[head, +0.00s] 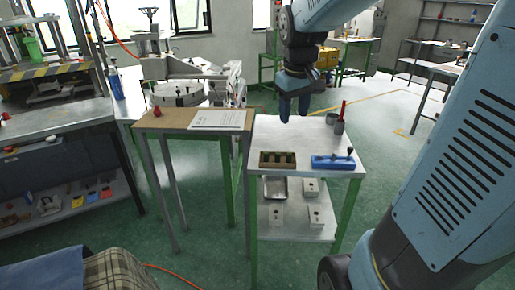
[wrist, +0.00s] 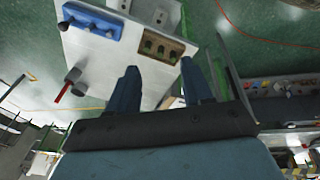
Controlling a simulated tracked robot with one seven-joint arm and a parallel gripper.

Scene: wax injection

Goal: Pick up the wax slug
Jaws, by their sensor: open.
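I cannot clearly pick out the wax slug in either view. A brown rack (head: 277,159) with several recesses sits near the front edge of the white-topped table (head: 305,134). The rack also shows in the wrist view (wrist: 167,44), where its recesses look dark olive; I cannot tell whether a slug sits in them. My gripper (head: 293,115) hangs above the back of the tabletop, pointing down. In the wrist view my gripper (wrist: 159,68) is open, with its fingers apart and nothing between them, and the rack lies beyond the fingertips.
A grey cup (head: 339,127) and a red-handled tool (head: 343,109) stand at the back right. A brown-topped table (head: 168,119) with a paper sheet (head: 217,120) adjoins on the left. The tabletop's middle is clear.

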